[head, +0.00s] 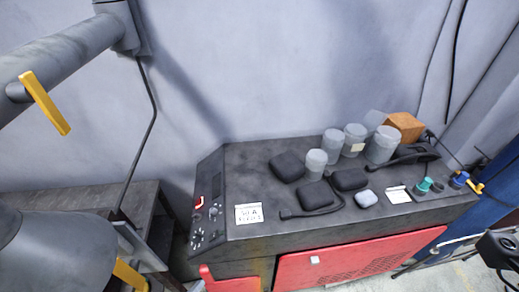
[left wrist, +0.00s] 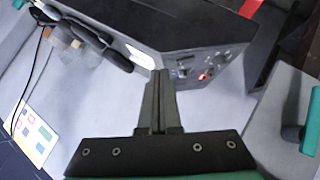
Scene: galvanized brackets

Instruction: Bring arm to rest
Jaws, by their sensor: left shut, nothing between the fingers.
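My left gripper (left wrist: 158,72) shows in the left wrist view, its two grey fingers pressed together and empty. It points toward a pale floor or wall area, below the dark machine cabinet (left wrist: 180,25) with its control panel. Nothing is seen touching the fingertips. In the head view I cannot make out the left gripper's fingers. No galvanized bracket can be made out.
The dark cabinet top (head: 240,165) carries several grey canisters (head: 382,146), black pouches (head: 287,166), an orange-brown box (head: 405,124) and a white sign (head: 249,213). Its red doors (head: 360,258) face front. A dark bench (head: 90,195) stands left. Plain wall (head: 260,60) lies behind.

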